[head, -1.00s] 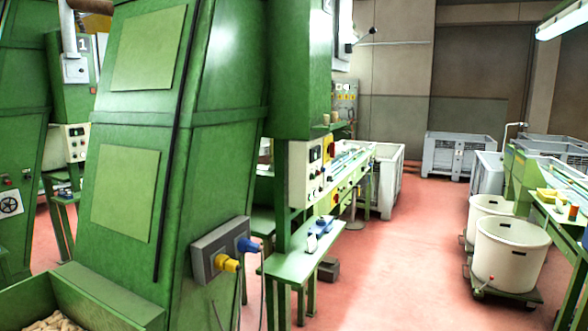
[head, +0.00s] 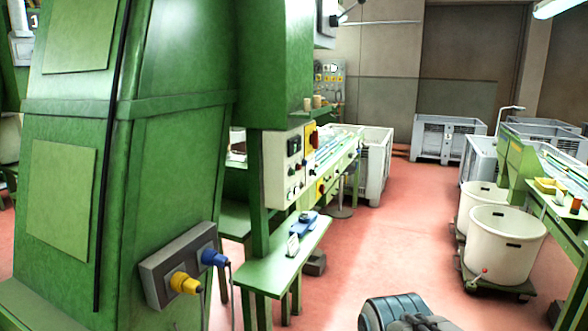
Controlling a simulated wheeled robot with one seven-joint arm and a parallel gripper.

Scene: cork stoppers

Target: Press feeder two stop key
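A tall green feeder machine (head: 175,160) fills the left of the head view. No number shows on it, so I cannot tell if it is feeder two. To its right, a pale control panel (head: 272,170) hangs under a green cabinet, above a narrow green bench. It has a dark display, small keys and knobs, and a yellow-and-red switch (head: 312,135) at its right edge. The keys are too small to tell which one is the stop key. A dark grey part of my arm shows at the bottom edge, low and right of the panel. My gripper is not visible.
A socket box with yellow and blue plugs (head: 182,270) juts from the machine. The green bench (head: 262,272) holds a blue object. White tubs (head: 507,245) on dollies stand at right. Grey crates (head: 449,140) stand at the back. The red floor (head: 400,240) between is clear.

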